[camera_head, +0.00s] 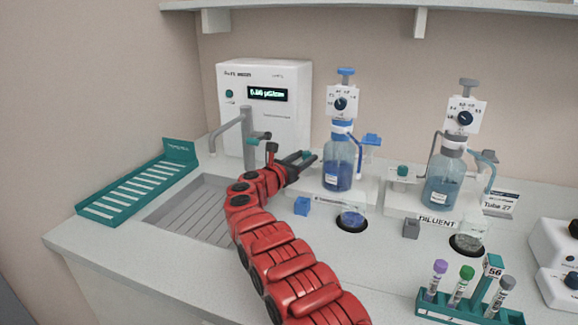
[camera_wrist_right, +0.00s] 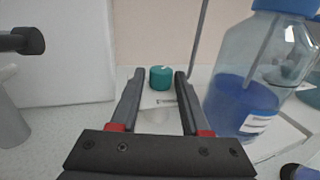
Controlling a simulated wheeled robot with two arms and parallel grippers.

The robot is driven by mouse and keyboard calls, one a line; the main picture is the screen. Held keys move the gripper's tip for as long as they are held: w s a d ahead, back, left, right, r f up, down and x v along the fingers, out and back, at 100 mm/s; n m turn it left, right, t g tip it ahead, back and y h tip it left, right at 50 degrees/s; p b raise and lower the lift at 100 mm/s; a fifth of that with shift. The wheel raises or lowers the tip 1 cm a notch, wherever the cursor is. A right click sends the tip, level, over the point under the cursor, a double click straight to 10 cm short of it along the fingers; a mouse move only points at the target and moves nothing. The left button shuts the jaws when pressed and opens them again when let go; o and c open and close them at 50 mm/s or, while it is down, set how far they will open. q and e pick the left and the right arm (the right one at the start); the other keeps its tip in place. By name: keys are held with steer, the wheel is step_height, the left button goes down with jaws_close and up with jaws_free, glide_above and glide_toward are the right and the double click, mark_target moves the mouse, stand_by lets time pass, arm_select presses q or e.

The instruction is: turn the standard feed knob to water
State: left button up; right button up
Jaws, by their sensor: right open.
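A teal knob (camera_wrist_right: 161,77) with a pale mark on its top stands on a white base in the right wrist view. It sits ahead of and between the fingers of my right gripper (camera_wrist_right: 157,78), which is open and empty. The fingers do not visibly press on it. In the head view my right gripper (camera_head: 312,157) is just left of the left dispenser bottle (camera_head: 338,176), which holds blue liquid; the knob there is mostly hidden by the fingers. The bottle also shows close on the right in the wrist view (camera_wrist_right: 243,105). My left gripper is not in view.
A grey faucet (camera_head: 248,140) and sink (camera_head: 195,212) lie left of my right arm. A second bottle (camera_head: 441,183), with its own teal knob (camera_head: 402,170), stands to the right. A white meter (camera_head: 285,110) is behind. A tube rack (camera_head: 455,311) stands at the front right.

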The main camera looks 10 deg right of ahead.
steer(key=shift+s+a+r+p, duration=0.3)
steer(key=shift+s+a+p, duration=0.2)
steer(key=shift+p, duration=2)
steer(key=shift+s+a+r+p, duration=0.3)
steer(key=shift+s+a+p, duration=0.15)
steer(key=shift+p, duration=2)
steer(key=v, duration=0.4)
steer(key=b+v, duration=0.1)
steer(key=v, duration=0.4)
steer(key=f+v, duration=0.1)
steer(key=v, duration=0.3)
steer(key=shift+a, duration=0.35)
steer(key=shift+s+a, duration=0.4)
steer(key=shift+s, duration=0.05)
